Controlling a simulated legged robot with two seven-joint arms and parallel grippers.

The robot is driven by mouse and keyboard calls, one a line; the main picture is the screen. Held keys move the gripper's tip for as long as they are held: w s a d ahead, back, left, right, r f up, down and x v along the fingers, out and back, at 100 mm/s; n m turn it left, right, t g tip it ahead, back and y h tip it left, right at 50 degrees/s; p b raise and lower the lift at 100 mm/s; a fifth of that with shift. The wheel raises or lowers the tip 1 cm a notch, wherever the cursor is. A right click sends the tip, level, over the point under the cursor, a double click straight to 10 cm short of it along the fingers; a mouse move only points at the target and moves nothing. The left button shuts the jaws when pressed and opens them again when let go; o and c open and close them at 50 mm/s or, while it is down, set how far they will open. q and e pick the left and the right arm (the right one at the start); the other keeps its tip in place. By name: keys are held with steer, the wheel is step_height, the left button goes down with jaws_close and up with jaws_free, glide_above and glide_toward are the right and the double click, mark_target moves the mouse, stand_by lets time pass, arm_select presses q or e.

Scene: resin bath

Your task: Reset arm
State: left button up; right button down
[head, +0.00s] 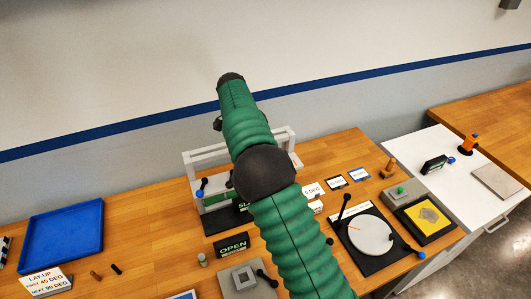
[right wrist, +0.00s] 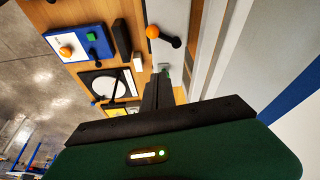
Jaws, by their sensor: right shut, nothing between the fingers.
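My right arm (head: 285,225), in a ribbed green sleeve with dark joints, rises from the bottom of the head view past the middle, in front of the wall. Its gripper cannot be made out clearly there. In the right wrist view my right gripper (right wrist: 161,78) points away from the camera, with its dark fingers together and nothing visible between them. The bench with its devices lies beyond the fingers. My left gripper is in neither view.
A white table (head: 450,160) adjoins at right.

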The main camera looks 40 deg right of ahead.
steer(key=shift+w, duration=0.15)
steer(key=shift+d+f, duration=0.1)
steer(key=s+a+f+n+t+y+b, duration=0.1)
steer(key=s+a+f+n+y+b, duration=0.1)
steer(key=s+a+f+n, duration=0.7)
steer(key=s+a+f+n+t+y+b, duration=0.2)
steer(key=s+a+f+n+b, duration=0.2)
steer(key=s+a+f+n, duration=0.5)
steer(key=s+a+n, duration=0.1)
steer(key=s+a, duration=0.3)
steer(key=a, duration=0.1)
steer(key=shift+f+n+b, duration=0.15)
steer(key=shift+n+b, duration=0.2)
steer(key=shift+n, duration=0.05)
steer(key=shift+a, duration=0.3)
steer(key=shift+d, duration=0.1)
